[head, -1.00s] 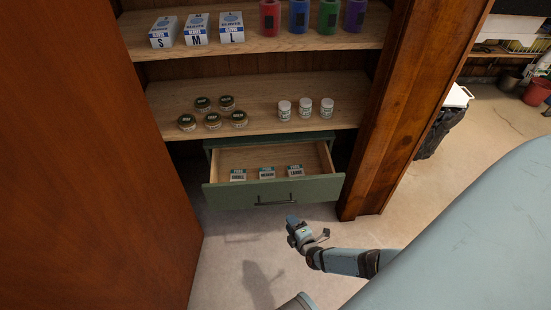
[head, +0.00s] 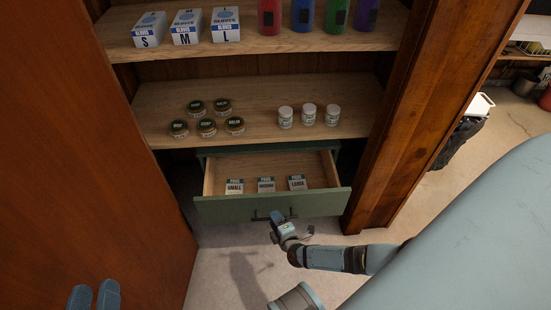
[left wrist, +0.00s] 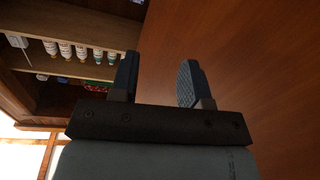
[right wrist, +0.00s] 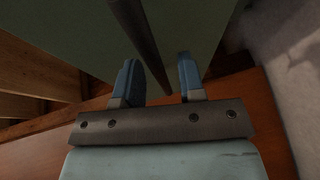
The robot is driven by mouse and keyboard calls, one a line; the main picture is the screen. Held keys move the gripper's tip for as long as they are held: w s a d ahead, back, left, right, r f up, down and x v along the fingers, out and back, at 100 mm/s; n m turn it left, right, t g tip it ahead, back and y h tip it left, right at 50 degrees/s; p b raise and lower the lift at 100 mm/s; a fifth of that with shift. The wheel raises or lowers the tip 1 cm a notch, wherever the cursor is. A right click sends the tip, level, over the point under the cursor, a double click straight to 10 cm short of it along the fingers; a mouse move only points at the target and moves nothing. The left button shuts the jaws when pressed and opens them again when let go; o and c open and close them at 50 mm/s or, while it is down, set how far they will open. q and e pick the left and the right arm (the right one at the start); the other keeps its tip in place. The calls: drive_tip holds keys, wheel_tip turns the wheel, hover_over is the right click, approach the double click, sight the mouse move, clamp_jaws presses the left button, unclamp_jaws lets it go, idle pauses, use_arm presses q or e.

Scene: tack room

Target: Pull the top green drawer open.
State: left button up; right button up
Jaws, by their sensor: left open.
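The green drawer (head: 215,208) sits under the lower shelf and stands open, its inside showing.
The brown door (head: 70,150) stands on the left and a wooden post (head: 425,120) on the right. The lower shelf (head: 260,110) holds several jars and three white bottles. The upper shelf (head: 250,43) holds boxes and coloured containers. The floor (head: 225,270) before the drawer is clear.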

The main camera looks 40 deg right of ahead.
use_arm(q)
drive_tip(key=shift+w+d+r, duration=0.2)
drive_tip(key=shift+d+r, duration=0.1)
drive_tip(key=shift+r, duration=0.25)
use_arm(e)
drive_tip(key=shift+w, duration=0.45)
drive_tip(key=shift+c, duration=0.2)
clamp_jaws()
use_arm(q)
drive_tip(key=shift+f, duration=0.2)
drive_tip(key=shift+r, duration=0.1)
drive_tip(key=s+a+f+g+y+p, duration=0.2)
drive_tip(key=a+f+p, duration=0.1)
drive_tip(key=f, duration=0.3)
drive_tip(key=shift+s+a+f+g, duration=0.25)
drive_tip(key=shift+s+a+g, duration=0.05)
drive_tip(key=shift+s+g, duration=0.1)
use_arm(e)
drive_tip(key=s+a, duration=0.1)
drive_tip(key=s, duration=0.2)
drive_tip(key=shift+a, duration=0.35)
use_arm(q)
drive_tip(key=shift+w, duration=0.1)
